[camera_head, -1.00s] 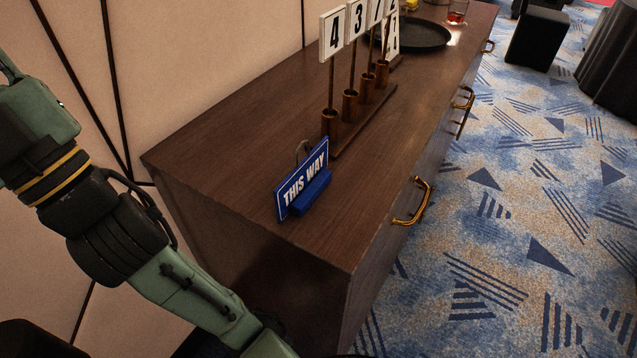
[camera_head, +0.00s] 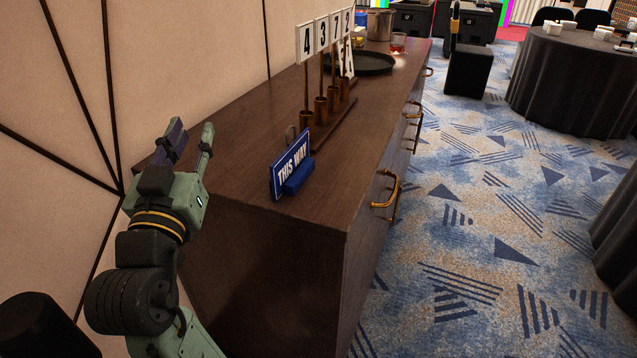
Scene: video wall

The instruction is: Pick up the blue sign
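The blue sign (camera_head: 291,168) with white "THIS WAY" lettering stands on the near end of the dark wooden sideboard (camera_head: 245,125). It leans slightly on a blue foot, and a small metal loop shows behind its top. My gripper (camera_head: 192,138) is left of the sign, over the sideboard's near left end. Its two fingers are spread apart and point up and away, with nothing between them. The gripper is apart from the sign.
Numbered white cards on rods stand in a wooden holder (camera_head: 334,131) behind the sign. A black tray (camera_head: 372,63) and a glass (camera_head: 398,42) are farther back. The wall (camera_head: 190,60) borders the left. Patterned carpet (camera_head: 480,220) is open on the right.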

